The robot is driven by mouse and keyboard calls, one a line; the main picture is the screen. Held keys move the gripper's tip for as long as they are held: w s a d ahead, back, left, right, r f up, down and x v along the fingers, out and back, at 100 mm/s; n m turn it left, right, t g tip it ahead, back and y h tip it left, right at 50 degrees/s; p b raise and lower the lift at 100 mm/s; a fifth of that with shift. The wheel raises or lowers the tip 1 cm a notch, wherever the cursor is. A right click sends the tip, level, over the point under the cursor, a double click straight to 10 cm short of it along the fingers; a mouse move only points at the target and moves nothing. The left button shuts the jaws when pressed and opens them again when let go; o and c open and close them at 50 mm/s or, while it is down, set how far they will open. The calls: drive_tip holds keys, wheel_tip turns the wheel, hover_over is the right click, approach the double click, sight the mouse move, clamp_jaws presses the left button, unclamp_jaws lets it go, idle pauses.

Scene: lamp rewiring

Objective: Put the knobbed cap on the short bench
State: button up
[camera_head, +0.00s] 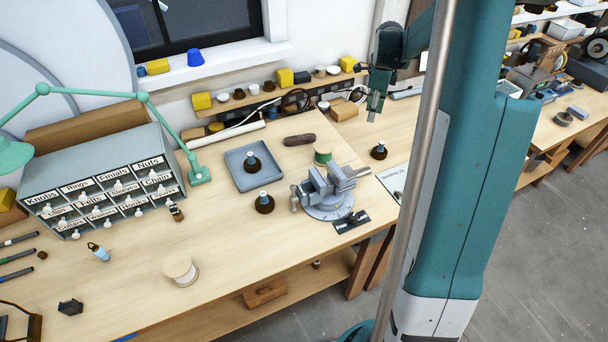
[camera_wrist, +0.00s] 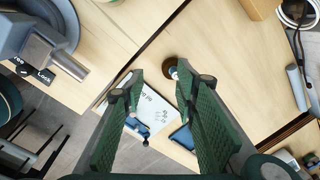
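A dark, round-based piece with a pale knob on top, seemingly a knobbed cap (camera_head: 379,151), stands upright on the bench right of the vise. It also shows in the wrist view (camera_wrist: 171,68), close to the right fingertip and partly hidden by it. Two similar pieces stand further left: one in the grey tray (camera_head: 252,163), one in front of it (camera_head: 264,203). My gripper (camera_head: 374,116) is above the bench over the right piece. In the wrist view my gripper (camera_wrist: 160,73) is open and empty. The bench section right of the seam (camera_wrist: 225,50) may be the short bench; I cannot tell.
The grey vise (camera_head: 328,192) stands left of the right-hand piece, with a green spool (camera_head: 323,154) behind it. A white written sheet (camera_wrist: 158,106) lies near the bench's front edge. A drawer cabinet (camera_head: 100,170) and a green lamp are at left. A loaded shelf runs along the wall.

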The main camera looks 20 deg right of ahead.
drive_tip(key=s+a+r+n+t, duration=0.1)
drive_tip(key=s+a+r+n, duration=0.3)
drive_tip(key=a, duration=0.4)
drive_tip(key=s+a+r+n+t, duration=0.1)
drive_tip(key=s+a+r+n, duration=0.2)
drive_tip(key=a+r+n, duration=0.45)
drive_tip(key=s+a+r+n+t, duration=0.1)
drive_tip(key=s+a+r, duration=0.2)
drive_tip(key=a, duration=0.7)
drive_tip(key=s+a+n+t, duration=0.3)
drive_tip(key=s+a+n, duration=1.1)
drive_tip(key=s+a, duration=0.3)
drive_tip(key=shift+s+f+n+y, duration=0.3)
drive_tip(key=shift+s+n, duration=0.05)
drive_tip(key=shift+s, duration=0.7)
